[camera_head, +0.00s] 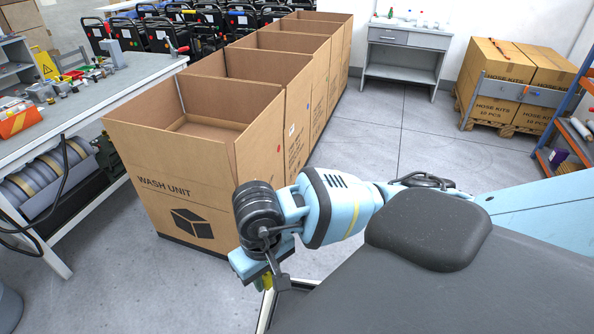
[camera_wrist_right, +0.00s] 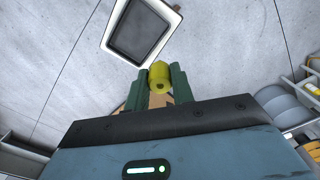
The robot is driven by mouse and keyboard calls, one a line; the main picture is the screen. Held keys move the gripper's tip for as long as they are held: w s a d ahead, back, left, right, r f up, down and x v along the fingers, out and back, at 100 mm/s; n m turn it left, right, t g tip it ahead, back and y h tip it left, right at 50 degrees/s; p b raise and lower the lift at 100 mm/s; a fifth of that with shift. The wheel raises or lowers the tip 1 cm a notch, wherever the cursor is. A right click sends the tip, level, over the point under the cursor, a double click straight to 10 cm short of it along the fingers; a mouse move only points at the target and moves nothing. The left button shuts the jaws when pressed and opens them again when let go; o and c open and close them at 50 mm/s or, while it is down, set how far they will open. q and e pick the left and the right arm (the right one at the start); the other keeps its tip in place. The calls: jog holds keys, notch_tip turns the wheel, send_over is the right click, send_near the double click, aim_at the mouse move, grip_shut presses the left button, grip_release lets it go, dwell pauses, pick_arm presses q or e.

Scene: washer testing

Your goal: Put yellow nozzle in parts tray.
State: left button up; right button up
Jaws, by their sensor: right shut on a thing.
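My right gripper (camera_wrist_right: 161,82) is shut on the yellow nozzle (camera_wrist_right: 160,75), which sits between its green fingers. In the head view the right gripper (camera_head: 267,282) hangs low in front of the boxes, with only a bit of the yellow nozzle (camera_head: 266,281) showing. A dark, tray-like rectangle with a white rim (camera_wrist_right: 172,16) lies beyond the fingertips in the wrist view, apart from the nozzle. I cannot tell for sure whether it is the parts tray. My left gripper is out of view.
A row of open cardboard boxes (camera_head: 165,190) stands beyond the gripper. A cluttered workbench (camera_head: 120,80) is at the left. A grey side table (camera_head: 405,39) and stacked hose boxes (camera_head: 497,88) stand farther back. The floor (camera_head: 390,125) between them is clear.

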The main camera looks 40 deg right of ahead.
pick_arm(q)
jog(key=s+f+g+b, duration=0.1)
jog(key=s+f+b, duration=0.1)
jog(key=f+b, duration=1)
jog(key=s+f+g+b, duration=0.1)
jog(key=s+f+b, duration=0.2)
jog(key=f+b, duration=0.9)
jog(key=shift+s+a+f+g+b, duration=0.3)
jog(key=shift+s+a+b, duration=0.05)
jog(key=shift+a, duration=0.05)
pick_arm(e)
jog(key=s+a+f+m, duration=0.1)
jog(key=a+f+m, duration=0.1)
jog(key=f+m, duration=1.3)
jog(key=s+a+f+m, duration=0.2)
jog(key=f+m, duration=1.4)
jog(key=f, duration=0.2)
jog(key=shift+f, duration=0.4)
